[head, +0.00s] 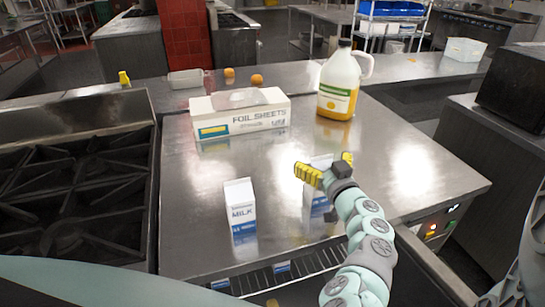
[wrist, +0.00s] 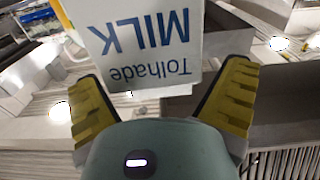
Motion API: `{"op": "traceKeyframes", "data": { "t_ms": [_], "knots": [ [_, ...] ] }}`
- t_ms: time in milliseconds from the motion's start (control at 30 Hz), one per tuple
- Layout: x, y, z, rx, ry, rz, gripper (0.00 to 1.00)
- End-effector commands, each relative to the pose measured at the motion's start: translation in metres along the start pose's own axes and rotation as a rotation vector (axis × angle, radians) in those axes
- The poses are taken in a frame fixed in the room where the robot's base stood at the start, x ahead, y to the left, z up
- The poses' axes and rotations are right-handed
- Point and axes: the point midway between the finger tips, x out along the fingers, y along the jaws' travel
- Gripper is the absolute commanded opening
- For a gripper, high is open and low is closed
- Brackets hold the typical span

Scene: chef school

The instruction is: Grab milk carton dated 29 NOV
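Two white and blue milk cartons stand on the steel counter in the head view. The left milk carton (head: 240,205) is upright, with MILK on its front. The right milk carton (head: 319,200) is partly hidden behind my gripper (head: 323,172). My gripper is open, its yellow fingers spread at the top of the right carton. In the wrist view a carton (wrist: 145,40) with upside-down "Tolhade MILK" lettering shows between and beyond the open fingers (wrist: 165,95), with a gap at the right finger. No date is readable on either carton.
A foil sheets box (head: 240,115) and a jug of orange liquid (head: 338,85) stand behind the cartons. A stove (head: 75,185) is at the left. Two orange fruits (head: 257,79) and a clear container (head: 186,79) lie farther back. Counter (head: 420,175) is clear at the right.

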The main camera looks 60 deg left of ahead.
Motion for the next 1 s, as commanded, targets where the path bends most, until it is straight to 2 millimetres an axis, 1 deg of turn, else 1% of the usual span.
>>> {"op": "traceKeyframes", "data": {
  "t_ms": [33,67,733,1000],
  "knots": [
    [0.0003,-0.0011,-0.0002,0.0,0.0,-0.003,0.9],
    [0.0003,-0.001,-0.0002,0.0,0.0,-0.002,0.87],
    [0.0,0.0003,-0.0002,0.0,0.0,0.0,0.18],
    [0.0001,0.0006,-0.0014,0.001,0.002,0.001,0.18]
  ]
}}
